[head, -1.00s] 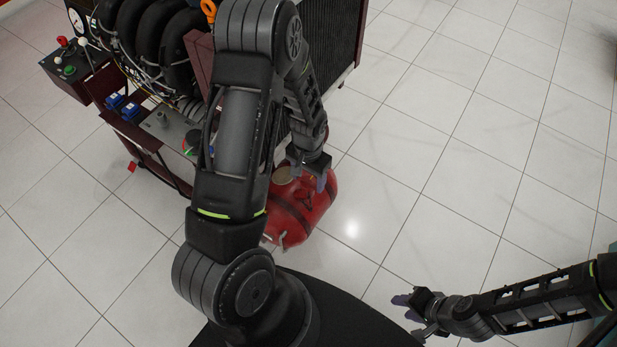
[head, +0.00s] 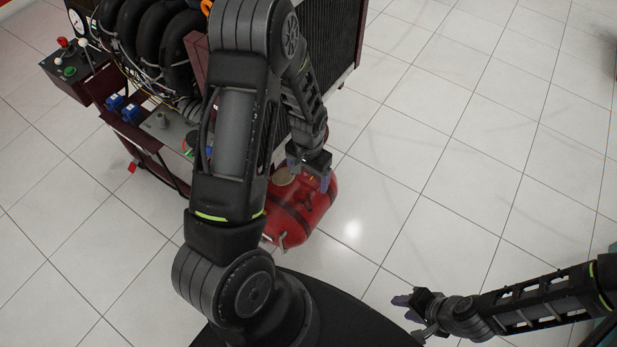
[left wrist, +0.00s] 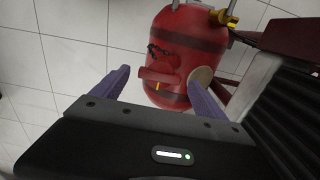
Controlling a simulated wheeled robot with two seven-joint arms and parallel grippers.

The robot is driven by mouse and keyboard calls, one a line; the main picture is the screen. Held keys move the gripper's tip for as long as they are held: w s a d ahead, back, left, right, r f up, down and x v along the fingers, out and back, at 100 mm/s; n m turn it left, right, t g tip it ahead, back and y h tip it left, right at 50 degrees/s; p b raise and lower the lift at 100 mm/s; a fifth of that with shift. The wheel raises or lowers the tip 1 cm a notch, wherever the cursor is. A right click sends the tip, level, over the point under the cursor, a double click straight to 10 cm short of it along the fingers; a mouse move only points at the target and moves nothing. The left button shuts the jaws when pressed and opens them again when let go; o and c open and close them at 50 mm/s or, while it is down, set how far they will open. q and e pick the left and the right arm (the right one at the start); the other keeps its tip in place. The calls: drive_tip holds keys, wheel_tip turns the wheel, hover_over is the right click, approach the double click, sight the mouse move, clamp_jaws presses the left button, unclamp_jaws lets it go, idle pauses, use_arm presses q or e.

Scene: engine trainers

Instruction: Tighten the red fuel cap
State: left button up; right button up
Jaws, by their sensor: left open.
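A red fuel tank (head: 308,212) with dark bands stands on the floor right of the engine stand; it also shows in the left wrist view (left wrist: 190,45). A red raised piece (left wrist: 158,76) with a small yellow mark is on the tank; I cannot tell whether it is the fuel cap. A round tan disc (left wrist: 203,76) is beside it. My left gripper (head: 309,176) is open over the tank top. In the left wrist view its fingers (left wrist: 158,76) lie either side of the red piece, apart from it. My right gripper (head: 408,318) is open and empty, low over the floor.
The engine stand (head: 150,150) with black hoses and a radiator (head: 325,45) is left of and behind the tank. A control box (head: 68,67) is at its far left. A yellow fitting (left wrist: 224,18) is on the tank. The tiled floor (head: 470,150) on the right is clear.

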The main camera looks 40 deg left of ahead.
sight(309, 180)
use_arm(q)
wheel_tip(309, 180, up, 6)
drive_tip(key=shift+r+p, duration=0.25)
drive_tip(key=shift+p, duration=0.05)
idle(0.4)
drive_tip(key=shift+w, duration=0.2)
drive_tip(key=d+f+t+h+p, duration=0.2)
drive_tip(key=d+f+t, duration=0.1)
drive_tip(key=d, duration=0.8)
drive_tip(key=s+d+f+n+g+h+p, duration=0.1)
drive_tip(key=s+d+p, duration=0.3)
drive_tip(key=s+d, duration=0.9)
drive_tip(key=shift+s+d+f+n+g+h, duration=0.15)
drive_tip(key=shift+s+f+n+g+h, duration=0.25)
drive_tip(key=shift+s+f+g+h, duration=0.4)
